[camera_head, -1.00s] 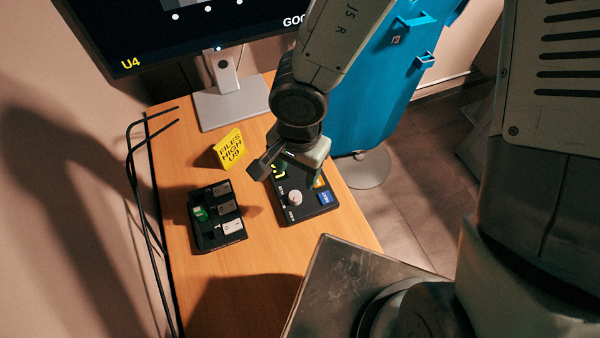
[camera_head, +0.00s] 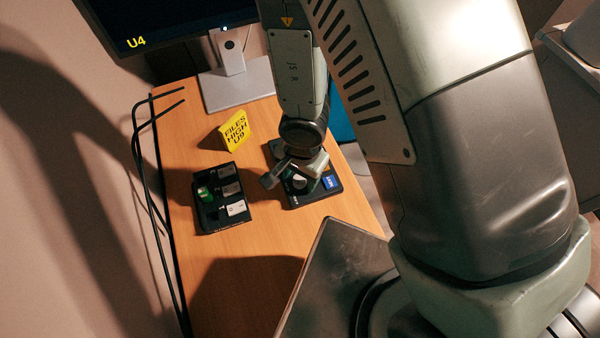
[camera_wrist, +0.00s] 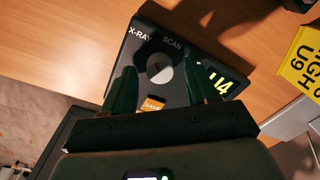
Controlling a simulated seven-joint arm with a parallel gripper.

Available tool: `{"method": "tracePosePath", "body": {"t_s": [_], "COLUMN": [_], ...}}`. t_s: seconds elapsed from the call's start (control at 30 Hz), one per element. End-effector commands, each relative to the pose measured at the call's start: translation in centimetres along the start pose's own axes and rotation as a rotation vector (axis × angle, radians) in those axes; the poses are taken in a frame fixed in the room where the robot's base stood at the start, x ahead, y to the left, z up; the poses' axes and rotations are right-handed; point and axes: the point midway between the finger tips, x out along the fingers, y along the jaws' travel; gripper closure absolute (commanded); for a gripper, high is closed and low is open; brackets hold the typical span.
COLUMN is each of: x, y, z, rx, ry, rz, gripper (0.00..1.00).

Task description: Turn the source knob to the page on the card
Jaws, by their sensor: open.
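The yellow card (camera_head: 236,131) stands on the desk and reads "FILES HIGH U9"; part of it also shows in the wrist view (camera_wrist: 303,62). The black control panel (camera_head: 312,200) lies right of it. In the wrist view the round grey knob (camera_wrist: 160,68) sits on the panel near the labels "X-RAY" and "SCAN". A small panel display (camera_wrist: 217,84) shows yellow characters, probably "U4". My gripper (camera_head: 298,178) is over the panel. In the wrist view its open fingers (camera_wrist: 157,76) stand on both sides of the knob; contact cannot be told.
The monitor (camera_head: 165,22) shows "U4" in yellow. A black tray (camera_head: 210,223) with several small items lies left of the panel. An orange "SAVE" button (camera_wrist: 152,104) and a blue button (camera_head: 331,182) are on the panel. Cables (camera_head: 150,215) run along the desk's left edge.

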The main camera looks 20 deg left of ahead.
Motion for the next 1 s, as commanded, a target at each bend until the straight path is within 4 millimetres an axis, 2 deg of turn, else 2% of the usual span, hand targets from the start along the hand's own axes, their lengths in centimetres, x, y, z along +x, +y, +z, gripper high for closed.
{"method": "tracePosePath", "body": {"t_s": [0.3,0.37,0.67,0.7,1.0], "x": [0.28,0.28,0.27,0.27,0.26], "y": [-0.01,0.00,0.00,0.00,0.00], "z": [-0.03,-0.03,-0.02,-0.02,0.01], "rx": [0.001,0.001,0.001,0.001,0.044], "ry": [0.001,0.001,0.001,0.001,0.003], "rz": [-0.001,-0.001,-0.001,-0.001,-0.001], "gripper": [0.42,0.49,0.95,0.98,0.98]}}
